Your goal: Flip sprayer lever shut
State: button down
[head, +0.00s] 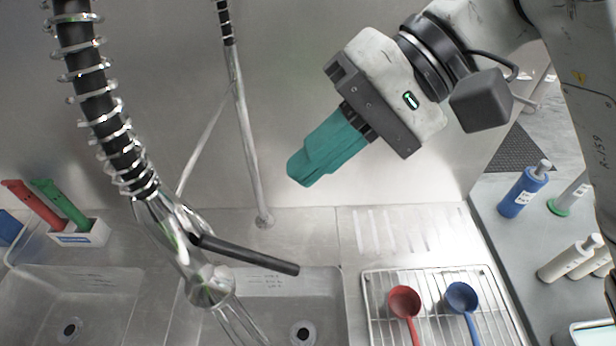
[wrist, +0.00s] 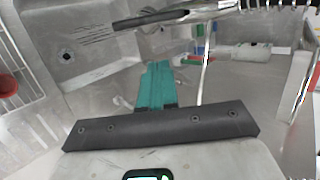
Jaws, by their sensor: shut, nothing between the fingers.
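The sprayer (head: 205,280) hangs on a spring-wrapped black hose over the sink at left. Its black lever (head: 248,255) sticks out to the right and slightly down from the sprayer body. In the wrist view the lever (wrist: 150,19) shows at the top, ahead of my fingertips. My gripper (head: 298,174) has teal fingers, pressed together and empty. It is up and to the right of the lever's tip in the head view, apart from it. The fingers also show in the wrist view (wrist: 157,70).
A wire rack (head: 375,300) with a red scoop (head: 404,301) and a blue scoop (head: 462,297) lies at the lower right. A metal pipe (head: 245,140) stands behind the sprayer. A white bin (head: 85,236) holds red and green handles at left. Bottles, including a blue one (head: 523,192), stand at right.

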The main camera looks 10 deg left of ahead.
jog(key=b+v, duration=0.1)
jog(key=v, duration=0.6)
jog(key=shift+a+r, duration=0.15)
jog(key=shift+r, duration=0.3)
jog(key=shift+s, duration=0.1)
